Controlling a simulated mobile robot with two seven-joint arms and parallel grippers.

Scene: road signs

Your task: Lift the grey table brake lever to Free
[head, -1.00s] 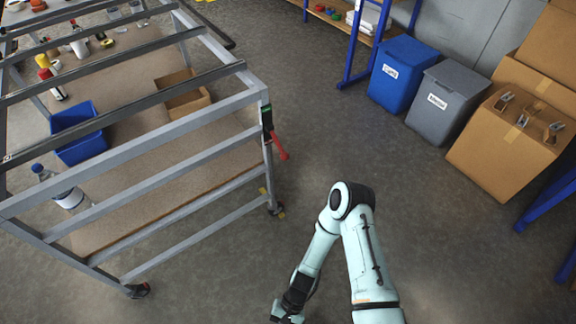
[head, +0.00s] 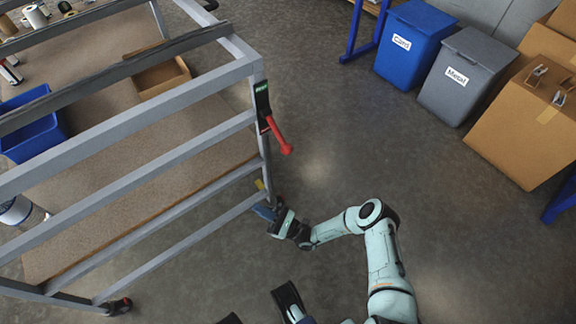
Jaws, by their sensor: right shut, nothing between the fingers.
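The grey table (head: 130,125) is a metal frame on castors at the left. Its brake lever (head: 279,136) is red, on a dark plate with a green label (head: 262,88) at the top of the near right corner post. The lever slopes down and to the right, below the green label. My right gripper (head: 267,211) is shut and empty, low in the picture by the foot of that post, below the lever and apart from it. It covers the castor there. Dark parts at the bottom edge look like my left gripper (head: 262,306), mostly cut off.
A blue bin (head: 30,133) and an open cardboard box (head: 158,78) show within the table frame. A blue Cans bin (head: 413,42), a grey Metal bin (head: 468,78) and a large carton (head: 525,130) stand at the right. The floor between is clear.

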